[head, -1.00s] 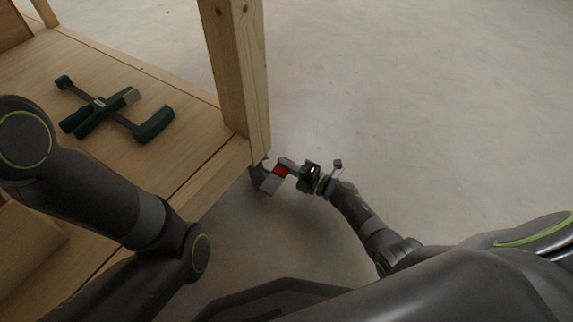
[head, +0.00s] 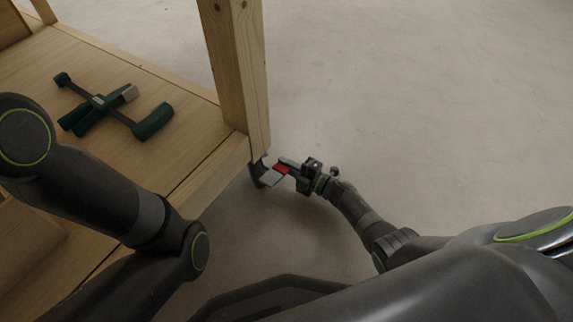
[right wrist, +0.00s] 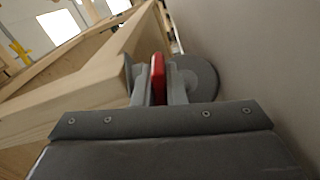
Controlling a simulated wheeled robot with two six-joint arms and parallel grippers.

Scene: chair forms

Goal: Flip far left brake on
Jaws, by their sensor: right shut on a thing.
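A dark caster wheel (head: 257,172) sits under the corner post of the wooden frame. A red brake lever (head: 281,169) shows beside it in the head view. My right gripper (head: 284,168) is at this lever, reaching in from the right. In the right wrist view the red brake lever (right wrist: 157,78) stands between the two grey fingers of my right gripper (right wrist: 158,88), which are shut on it. The round grey wheel (right wrist: 203,77) is just behind and right of the fingers. My left arm shows at the left of the head view, but its gripper does not.
A wooden post (head: 240,70) rises close above the caster. A green and grey clamp (head: 104,106) lies on the wooden panel (head: 180,122) at the left. The pale floor (head: 420,110) to the right is clear.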

